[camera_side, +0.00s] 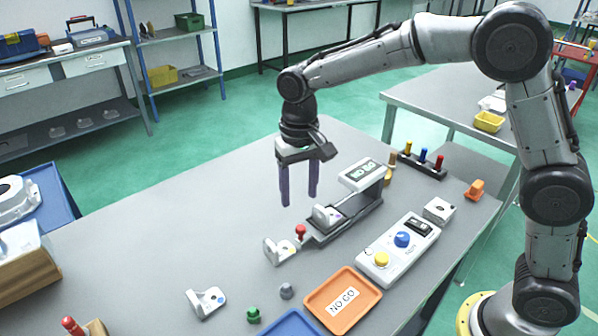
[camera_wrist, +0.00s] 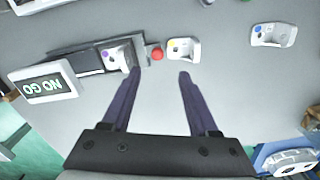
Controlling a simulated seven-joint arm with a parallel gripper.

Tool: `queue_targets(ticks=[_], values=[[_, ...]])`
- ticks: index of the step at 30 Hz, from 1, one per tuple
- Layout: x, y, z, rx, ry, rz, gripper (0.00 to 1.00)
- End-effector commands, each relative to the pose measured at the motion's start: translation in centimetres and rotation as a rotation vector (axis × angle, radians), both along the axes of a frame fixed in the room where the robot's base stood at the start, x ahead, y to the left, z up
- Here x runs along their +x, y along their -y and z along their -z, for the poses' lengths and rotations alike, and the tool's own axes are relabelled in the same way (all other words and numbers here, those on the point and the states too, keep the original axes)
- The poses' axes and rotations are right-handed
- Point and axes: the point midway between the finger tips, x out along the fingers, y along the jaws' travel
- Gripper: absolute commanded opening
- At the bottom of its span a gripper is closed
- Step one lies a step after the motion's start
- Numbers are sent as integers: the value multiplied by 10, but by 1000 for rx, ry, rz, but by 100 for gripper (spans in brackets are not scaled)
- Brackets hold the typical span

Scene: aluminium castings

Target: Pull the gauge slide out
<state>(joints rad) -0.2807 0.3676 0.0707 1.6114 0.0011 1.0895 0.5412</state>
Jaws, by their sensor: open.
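The gauge is a dark rail base (camera_side: 352,221) with a white "NO GO" display (camera_side: 363,174) over its far end. The display also shows in the wrist view (camera_wrist: 45,85). A grey-white casting (camera_side: 327,216) sits on the gauge near its front end. The slide's red knob (camera_side: 300,231) stands at that front end, and in the wrist view the knob (camera_wrist: 157,54) lies just beyond and between my fingertips. My gripper (camera_side: 299,199) is open and empty, pointing down above the table, apart from the knob. How far the slide sits in its rail is unclear.
A second casting (camera_side: 279,251) lies close to the knob, and another (camera_side: 206,302) lies further left. An orange "NO GO" tray (camera_side: 367,289) and a control box (camera_side: 388,262) stand in front and right. Green (camera_side: 253,314) and grey pegs stand nearby.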

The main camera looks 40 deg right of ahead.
Motion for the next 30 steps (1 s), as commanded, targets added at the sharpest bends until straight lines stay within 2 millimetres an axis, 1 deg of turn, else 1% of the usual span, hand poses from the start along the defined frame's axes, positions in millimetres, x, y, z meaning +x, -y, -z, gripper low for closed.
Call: queue_targets(ticks=[1, 3, 6, 9, 13, 20, 23, 26, 27, 29, 30], values=[[1, -1, -11, 2, 6, 0, 60], [0, 0, -22, 1, 4, 0, 60], [1, -1, -35, 1, 3, 0, 60], [0, -1, -43, 1, 2, 0, 60], [0, 0, -47, 1, 0, 0, 60], [0, 0, -48, 1, 0, 0, 60], [1, 3, -50, 2, 7, 8, 60], [-1, 11, -71, 15, 53, 25, 60], [-4, 17, -83, 20, 76, 36, 60], [-15, 28, -101, 29, 109, 54, 60], [-25, 36, -112, 33, 132, 68, 60]])
